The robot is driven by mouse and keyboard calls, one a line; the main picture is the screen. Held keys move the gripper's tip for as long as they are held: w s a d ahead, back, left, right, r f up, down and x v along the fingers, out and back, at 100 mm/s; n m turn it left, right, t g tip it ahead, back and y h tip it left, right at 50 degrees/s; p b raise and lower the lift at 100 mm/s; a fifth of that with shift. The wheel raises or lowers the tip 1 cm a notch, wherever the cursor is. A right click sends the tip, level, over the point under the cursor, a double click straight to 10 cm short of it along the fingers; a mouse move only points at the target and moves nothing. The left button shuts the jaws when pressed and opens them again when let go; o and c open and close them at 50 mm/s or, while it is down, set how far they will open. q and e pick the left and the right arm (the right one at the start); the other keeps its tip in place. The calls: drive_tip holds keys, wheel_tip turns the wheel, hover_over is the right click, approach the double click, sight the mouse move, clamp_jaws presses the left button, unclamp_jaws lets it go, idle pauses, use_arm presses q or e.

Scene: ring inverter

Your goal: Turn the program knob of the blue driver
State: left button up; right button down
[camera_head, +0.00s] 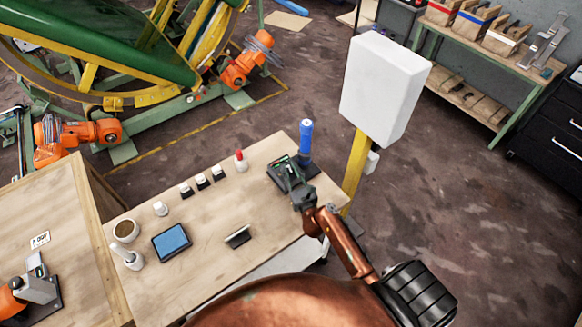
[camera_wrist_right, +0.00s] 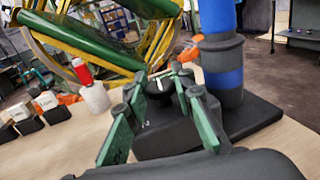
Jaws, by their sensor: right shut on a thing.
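The blue driver (camera_head: 305,135) stands upright in a dark stand at the table's far right corner. In the right wrist view its blue and dark grey body (camera_wrist_right: 223,70) rises at the right. The program knob (camera_wrist_right: 161,87), black with a white mark, sits on top of a dark housing (camera_wrist_right: 168,136) beside the driver. My right gripper (camera_head: 287,171) reaches in over this housing. In the wrist view the green fingers of my right gripper (camera_wrist_right: 160,81) are on both sides of the knob, shut on it. My left gripper is not in view.
On the wooden table (camera_head: 205,222) stand a red-topped bottle (camera_head: 240,160), several small dark blocks with white tops, a blue-screened tablet (camera_head: 171,243), a cup (camera_head: 125,231) and a small dark stand (camera_head: 238,237). A white box (camera_head: 385,88) on a yellow post stands behind the table's right end.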

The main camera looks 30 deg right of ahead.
drive_tip(key=shift+d+r+n+y+p, duration=0.15)
drive_tip(key=shift+n+y+p, duration=0.55)
drive_tip(key=shift+y, duration=0.5)
drive_tip(key=shift+n+y, duration=0.5)
drive_tip(key=shift+y, duration=0.2)
drive_tip(key=shift+f+n+y, duration=0.2)
drive_tip(key=shift+n+y, duration=0.5)
drive_tip(key=shift+y, duration=0.2)
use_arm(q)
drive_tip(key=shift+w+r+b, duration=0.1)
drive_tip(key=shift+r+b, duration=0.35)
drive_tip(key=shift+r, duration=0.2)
use_arm(e)
drive_tip(key=shift+n+y, duration=0.8)
drive_tip(key=shift+y, duration=0.6)
drive_tip(key=c, duration=1.7)
unclamp_jaws()
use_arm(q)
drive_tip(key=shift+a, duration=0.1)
use_arm(e)
drive_tip(key=shift+s, duration=0.1)
